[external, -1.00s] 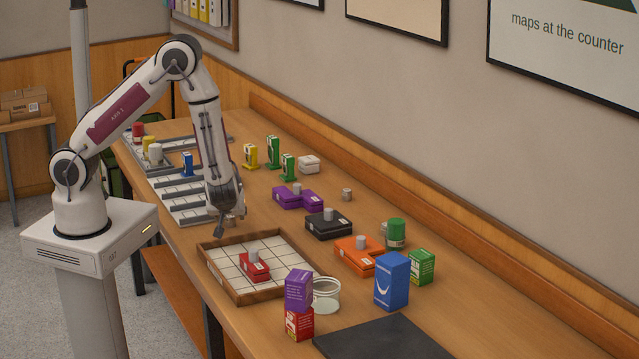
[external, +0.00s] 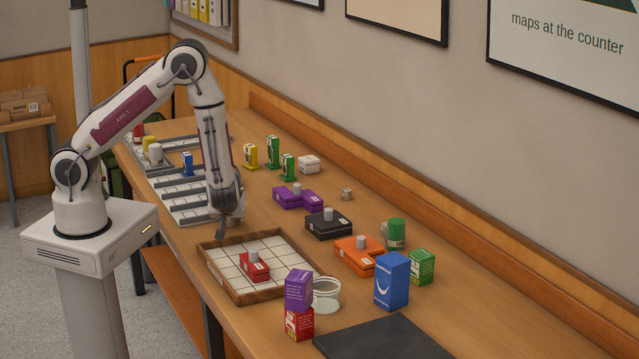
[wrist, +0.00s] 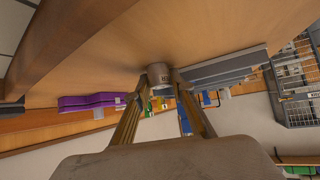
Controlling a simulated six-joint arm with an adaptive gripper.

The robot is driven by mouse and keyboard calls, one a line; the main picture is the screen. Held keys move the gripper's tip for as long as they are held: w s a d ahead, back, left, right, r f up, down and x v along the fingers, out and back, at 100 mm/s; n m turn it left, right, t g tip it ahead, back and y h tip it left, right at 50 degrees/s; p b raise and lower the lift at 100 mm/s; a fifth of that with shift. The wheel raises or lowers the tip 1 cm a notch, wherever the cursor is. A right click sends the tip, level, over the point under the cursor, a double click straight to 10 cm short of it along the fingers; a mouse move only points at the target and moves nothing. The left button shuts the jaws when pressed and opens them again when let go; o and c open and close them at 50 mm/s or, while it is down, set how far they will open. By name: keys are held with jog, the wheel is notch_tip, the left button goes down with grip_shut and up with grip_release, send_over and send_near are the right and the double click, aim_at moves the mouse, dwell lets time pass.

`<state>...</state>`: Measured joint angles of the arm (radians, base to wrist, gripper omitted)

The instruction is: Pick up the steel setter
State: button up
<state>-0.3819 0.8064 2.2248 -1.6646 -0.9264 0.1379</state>
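The steel setter looks to be the small grey metal cylinder (wrist: 159,73) with a small dark mark, seen at the fingertips in the wrist view. In the external view my gripper (external: 222,232) is low over the table, just behind the wooden tray, and largely hides that cylinder. In the wrist view my gripper (wrist: 160,80) has one finger on each side of the cylinder, very close to its wall. I cannot tell whether the fingers press on it. Another small grey cylinder (external: 346,194) stands alone on the table farther right.
The wooden tiled tray (external: 290,291) with a red block (external: 254,267) is just in front of my gripper. A slotted grey rack (external: 190,216) is close behind. Purple (external: 290,200), black (external: 322,230) and orange (external: 350,262) blocks stand to the right.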

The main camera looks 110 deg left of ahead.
grip_shut()
jog(key=shift+r, duration=0.2)
jog(key=shift+r, duration=4.8)
